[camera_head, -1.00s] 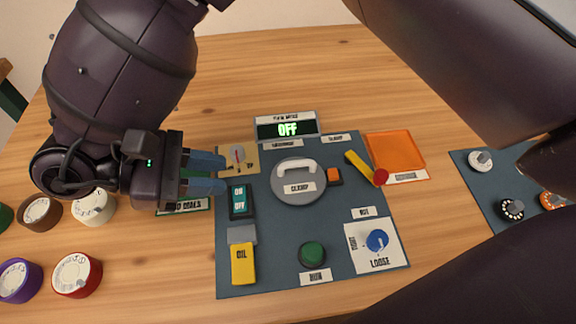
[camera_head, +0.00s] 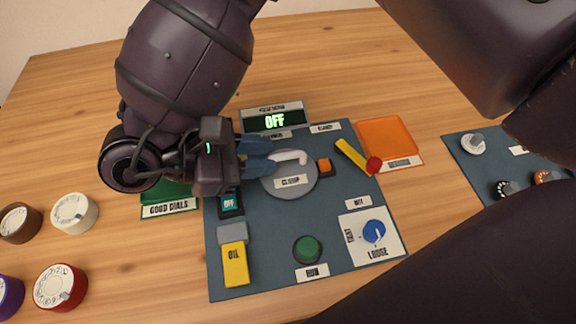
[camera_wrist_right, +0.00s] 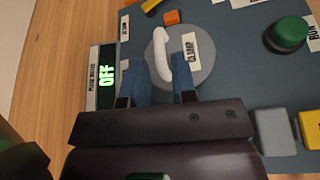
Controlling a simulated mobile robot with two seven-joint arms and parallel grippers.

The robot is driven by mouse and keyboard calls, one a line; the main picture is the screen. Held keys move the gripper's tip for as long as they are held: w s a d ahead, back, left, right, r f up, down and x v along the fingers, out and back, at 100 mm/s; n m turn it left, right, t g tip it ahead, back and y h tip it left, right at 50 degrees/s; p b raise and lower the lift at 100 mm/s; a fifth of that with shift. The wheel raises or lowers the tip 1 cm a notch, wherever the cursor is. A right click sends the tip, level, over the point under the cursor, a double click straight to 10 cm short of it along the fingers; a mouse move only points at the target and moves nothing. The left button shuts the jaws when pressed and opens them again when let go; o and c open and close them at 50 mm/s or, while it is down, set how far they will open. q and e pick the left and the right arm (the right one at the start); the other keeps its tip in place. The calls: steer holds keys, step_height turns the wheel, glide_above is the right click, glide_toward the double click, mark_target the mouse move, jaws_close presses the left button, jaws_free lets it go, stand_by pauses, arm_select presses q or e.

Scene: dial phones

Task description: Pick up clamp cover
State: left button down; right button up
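The clamp cover is a grey round disc (camera_head: 307,188) with a white handle (camera_head: 293,157) and a CLAMP label, on the blue-grey panel. It also shows in the right wrist view (camera_wrist_right: 203,72). My right gripper (camera_head: 271,157) has blue fingers and is open at the left end of the handle. In the right wrist view, the fingertips (camera_wrist_right: 160,70) lie on either side of the handle's near end, with gaps visible. I cannot tell whether they are at handle height. My left gripper is not in view.
The display (camera_head: 275,121) reads OFF behind the cover. An orange button (camera_head: 324,166), a yellow lever (camera_head: 352,154), a green RUN button (camera_head: 307,249), a blue knob (camera_head: 374,231) and a yellow OIL block (camera_head: 235,265) surround it. An orange tray (camera_head: 386,136) lies right; several dials stand left.

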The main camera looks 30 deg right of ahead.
steer(key=shift+x, duration=0.9)
jaws_close()
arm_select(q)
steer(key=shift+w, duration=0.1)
arm_select(e)
steer(key=shift+r, duration=0.1)
